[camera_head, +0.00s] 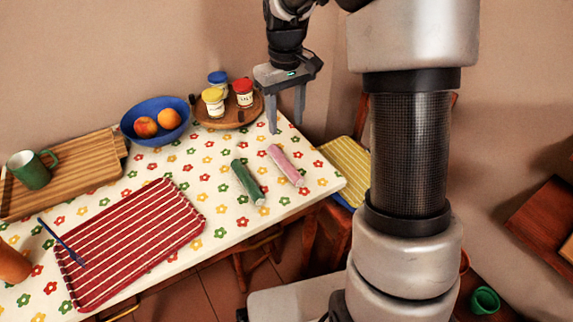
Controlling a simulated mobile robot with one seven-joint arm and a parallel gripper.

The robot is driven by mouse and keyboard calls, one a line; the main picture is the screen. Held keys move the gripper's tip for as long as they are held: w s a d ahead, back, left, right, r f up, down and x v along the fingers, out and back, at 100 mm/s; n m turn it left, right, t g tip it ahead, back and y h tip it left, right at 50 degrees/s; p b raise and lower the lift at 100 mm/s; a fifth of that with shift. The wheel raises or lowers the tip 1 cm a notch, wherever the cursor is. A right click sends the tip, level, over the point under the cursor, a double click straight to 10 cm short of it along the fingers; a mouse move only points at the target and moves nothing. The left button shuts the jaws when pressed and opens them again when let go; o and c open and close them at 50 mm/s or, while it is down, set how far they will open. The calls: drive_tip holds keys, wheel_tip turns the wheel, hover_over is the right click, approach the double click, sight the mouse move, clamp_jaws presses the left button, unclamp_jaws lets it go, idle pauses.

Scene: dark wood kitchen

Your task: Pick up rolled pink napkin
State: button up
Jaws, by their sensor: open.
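The rolled pink napkin (285,164) lies on the flowered tablecloth near the table's right end. A rolled green napkin (248,182) lies to its left, apart from it and roughly parallel. My gripper (286,128) points down above the table's far right part, just beyond the pink napkin in the picture. Its two fingers are apart with nothing between them. The exact height of the fingertips above the cloth is hard to tell.
A round wooden tray (228,122) with several jars stands just left of my gripper. A blue bowl (142,138) of fruit, a wooden board (90,178) with a green mug (32,170), and a red striped mat (130,240) lie further left. A yellow-seated chair (347,165) stands beyond the right edge.

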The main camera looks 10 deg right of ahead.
drive_tip(key=b, duration=0.2)
hover_over(285, 160)
drive_tip(key=f, duration=0.9)
drive_tip(key=shift+s, duration=0.35)
drive_tip(key=shift+w+f+b, duration=0.2)
drive_tip(key=shift+f+b, duration=0.3)
drive_tip(key=shift+f, duration=0.85)
drive_tip(key=shift+w+f+b, duration=0.15)
drive_tip(key=shift+f+b, duration=0.3)
drive_tip(key=shift+f, duration=0.9)
drive_tip(key=shift+c, duration=0.4)
drive_tip(key=c, duration=1)
